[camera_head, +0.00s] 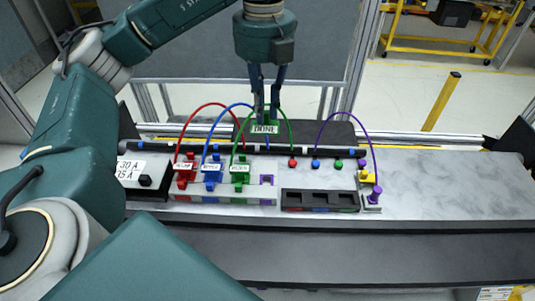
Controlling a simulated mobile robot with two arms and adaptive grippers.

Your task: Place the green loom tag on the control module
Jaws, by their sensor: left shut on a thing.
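My left gripper (266,112) points down over the middle of the bench, shut on a green tag. The green tag (274,122) has a white label that seems to read "DONE". It is upright, in front of a dark flat-topped box (330,132) behind the loom bar; I cannot tell whether it touches anything below. Which part is the control module is not clear; the dark box may be it. A green wire arcs past the tag to a green connector (240,175) at the front. My right gripper is not in view.
Red (186,177) and blue (212,177) connectors stand beside the green one. A black tray (320,199) with recesses lies right of them. A purple wire ends at a purple plug (375,195) near a yellow part (367,177). The bench's right side (450,185) is clear.

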